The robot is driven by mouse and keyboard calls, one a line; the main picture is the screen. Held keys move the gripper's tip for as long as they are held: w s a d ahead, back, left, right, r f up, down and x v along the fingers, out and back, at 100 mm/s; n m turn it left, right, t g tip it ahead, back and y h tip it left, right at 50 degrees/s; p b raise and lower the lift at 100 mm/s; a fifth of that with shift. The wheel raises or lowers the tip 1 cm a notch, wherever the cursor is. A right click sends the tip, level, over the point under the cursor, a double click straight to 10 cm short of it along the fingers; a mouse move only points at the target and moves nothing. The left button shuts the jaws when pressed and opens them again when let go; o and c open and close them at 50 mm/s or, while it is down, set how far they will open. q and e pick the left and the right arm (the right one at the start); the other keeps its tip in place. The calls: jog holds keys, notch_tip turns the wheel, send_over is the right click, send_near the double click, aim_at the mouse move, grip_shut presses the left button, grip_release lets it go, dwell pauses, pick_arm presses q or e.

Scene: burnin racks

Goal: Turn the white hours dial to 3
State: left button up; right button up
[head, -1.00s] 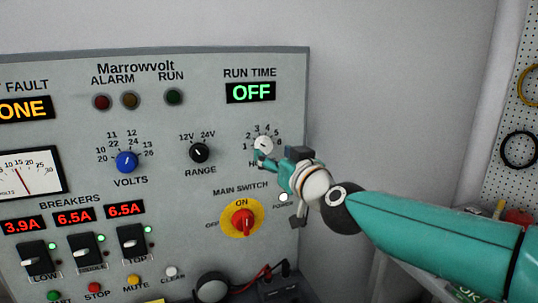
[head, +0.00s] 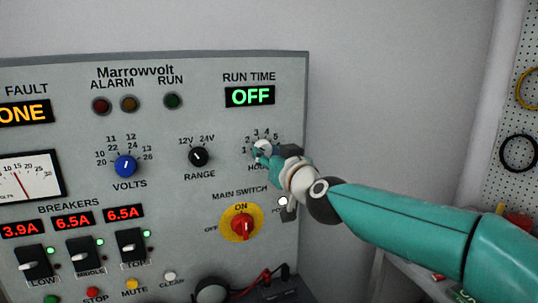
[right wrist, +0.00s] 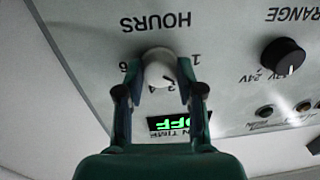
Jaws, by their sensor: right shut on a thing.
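The white hours dial (head: 264,145) sits on the grey panel below the RUN TIME display (head: 250,96), which reads OFF in green. My right gripper (head: 261,152) is at the dial and partly covers it and the HOURS label. In the right wrist view the white dial (right wrist: 158,68) stands between the two fingers of my right gripper (right wrist: 159,82), which are shut on its sides. The panel appears upside down there. The dial's pointer direction cannot be made out. My left gripper is not in view.
The black range knob (head: 199,156) is left of the hours dial. The red main switch (head: 242,225) on its yellow plate is just below. The blue volts knob (head: 125,165) and breakers (head: 82,254) are farther left.

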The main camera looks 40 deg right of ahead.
jog(key=shift+m, duration=0.3)
jog(key=shift+a+f+m+b, duration=0.1)
jog(key=shift+m+b, duration=0.45)
jog(key=shift+m, duration=1.05)
jog(key=shift+f+m+b, duration=0.1)
jog(key=shift+m+b, duration=0.45)
jog(key=shift+m, duration=1.05)
jog(key=o, duration=1.2)
jog(key=shift+r, duration=0.1)
jog(key=shift+c, duration=0.2)
jog(key=s+a, duration=0.2)
jog(key=s, duration=0.9)
jog(key=shift+s+f, duration=0.25)
jog(key=shift+s, duration=0.1)
